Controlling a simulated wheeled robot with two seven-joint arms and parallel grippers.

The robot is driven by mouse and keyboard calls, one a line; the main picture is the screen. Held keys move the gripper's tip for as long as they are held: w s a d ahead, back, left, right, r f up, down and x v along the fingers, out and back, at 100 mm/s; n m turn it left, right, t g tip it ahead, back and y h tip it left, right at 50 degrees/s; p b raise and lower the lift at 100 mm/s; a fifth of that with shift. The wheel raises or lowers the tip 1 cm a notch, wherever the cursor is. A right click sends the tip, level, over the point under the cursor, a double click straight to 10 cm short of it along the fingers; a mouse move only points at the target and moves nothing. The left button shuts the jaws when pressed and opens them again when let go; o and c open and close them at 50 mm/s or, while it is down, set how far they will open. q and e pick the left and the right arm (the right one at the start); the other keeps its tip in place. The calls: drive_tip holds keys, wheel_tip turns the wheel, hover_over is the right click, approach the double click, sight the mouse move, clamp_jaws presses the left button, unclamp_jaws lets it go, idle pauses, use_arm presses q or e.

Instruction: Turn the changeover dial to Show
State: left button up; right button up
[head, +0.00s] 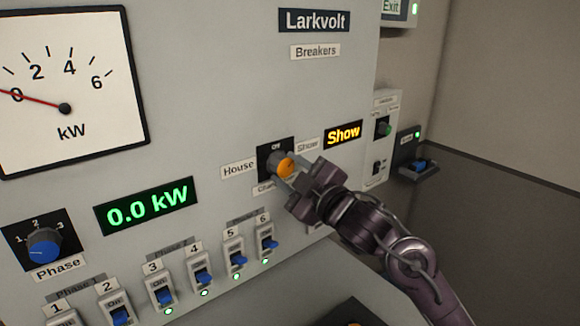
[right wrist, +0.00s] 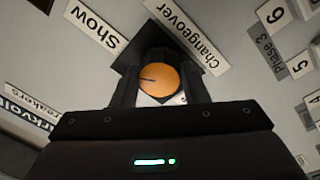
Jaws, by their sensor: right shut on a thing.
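The changeover dial (head: 284,167) has an orange face and sits on a black plate between the House label (head: 238,169) and the Show label (head: 307,146). The amber display (head: 343,134) beside it reads Show. My right gripper (head: 287,171) is shut on the dial, its fingers on either side of the knob. In the right wrist view the orange face (right wrist: 160,79) lies between the fingers, and its dark pointer line lies toward the left. The Show label (right wrist: 95,26) is at upper left there. The gripper partly hides the Changeover label in the head view. My left gripper is not in view.
Several blue breaker switches (head: 202,277) run below the dial. A blue Phase knob (head: 44,248), a green 0.0 kW display (head: 147,206) and a kW meter (head: 66,85) are to the left. A small side box (head: 417,165) with a blue switch is at right.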

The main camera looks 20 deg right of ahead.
drive_tip(key=shift+f+m, duration=0.15)
drive_tip(key=shift+m, duration=0.25)
drive_tip(key=o, duration=1)
drive_tip(key=shift+c, duration=0.2)
drive_tip(key=shift+s, duration=0.15)
drive_tip(key=b+v, duration=0.2)
drive_tip(key=v, duration=0.5)
drive_tip(key=shift+s+d, duration=0.15)
drive_tip(key=shift+s, duration=0.15)
